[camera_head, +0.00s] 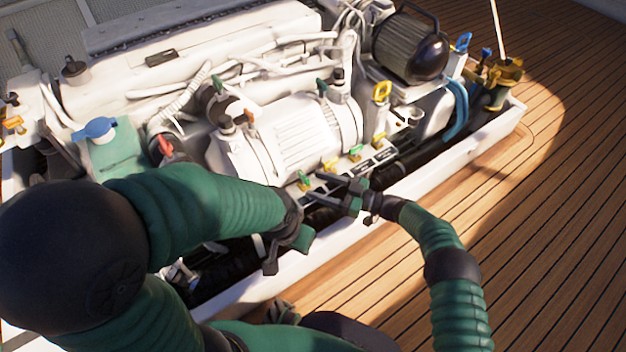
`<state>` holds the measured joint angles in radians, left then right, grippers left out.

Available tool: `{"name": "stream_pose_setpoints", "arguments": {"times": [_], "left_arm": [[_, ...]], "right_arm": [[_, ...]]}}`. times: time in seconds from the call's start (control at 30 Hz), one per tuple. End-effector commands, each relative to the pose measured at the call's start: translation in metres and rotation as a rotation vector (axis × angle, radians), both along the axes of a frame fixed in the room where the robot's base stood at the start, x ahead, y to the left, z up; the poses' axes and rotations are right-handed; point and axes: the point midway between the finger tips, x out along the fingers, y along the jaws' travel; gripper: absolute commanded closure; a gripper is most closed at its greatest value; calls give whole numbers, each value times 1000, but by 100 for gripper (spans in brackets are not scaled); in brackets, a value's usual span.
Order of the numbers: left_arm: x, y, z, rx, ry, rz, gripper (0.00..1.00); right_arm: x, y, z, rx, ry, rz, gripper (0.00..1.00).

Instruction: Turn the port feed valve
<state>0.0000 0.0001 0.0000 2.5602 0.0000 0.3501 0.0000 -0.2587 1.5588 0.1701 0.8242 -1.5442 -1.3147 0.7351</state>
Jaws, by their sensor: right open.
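A row of small valves with coloured handles runs along the front of the engine: a green-handled valve (304,178), a yellow-handled valve (330,163) and another green-handled valve (355,150) among them. I cannot tell which one is the port feed valve; the labels are too small to read. My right gripper (316,186) is open, its fingers pointing left, close beside the nearest green-handled valve. I cannot tell whether it touches it. My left gripper (287,256) hangs over the hatch's front edge, left of and below the right one; its jaw state is unclear.
The white hatch rim (465,147) runs along the front of the engine (290,140). Dark hoses lie between them. A red lever (165,145) and a blue cap (95,128) are at left, partly near my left arm. Wooden deck (540,220) at right is clear.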

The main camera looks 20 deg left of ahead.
Motion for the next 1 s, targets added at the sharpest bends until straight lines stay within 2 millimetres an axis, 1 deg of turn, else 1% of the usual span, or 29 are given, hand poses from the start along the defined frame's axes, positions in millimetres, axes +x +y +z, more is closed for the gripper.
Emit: {"name": "stream_pose_setpoints", "arguments": {"times": [0.03,0.1,0.17,0.2,0.3,0.4,0.5,0.6,0.67,1.0], "left_arm": [[0,0,16,0,0,0,64],[0,0,28,0,-1,0,64],[0,0,35,0,-1,0,64],[0,0,40,0,-1,0,64],[0,0,49,0,-1,0,64],[0,0,55,0,-1,0,64],[0,0,57,0,0,0,64],[0,0,58,0,0,0,64],[0,0,57,0,0,0,64],[0,0,57,0,0,0,64]], "right_arm": [[2,-14,8,-2,4,-4,44],[3,-35,9,-3,3,-5,44],[5,-53,7,-2,3,-5,44],[5,-65,7,-2,4,-5,44],[8,-94,5,-2,3,-5,44],[9,-117,3,-1,3,-5,44],[11,-133,1,-1,2,-5,44],[11,-141,0,0,2,-3,44],[11,-142,0,0,1,-2,44],[11,-142,0,0,2,-2,44]]}}
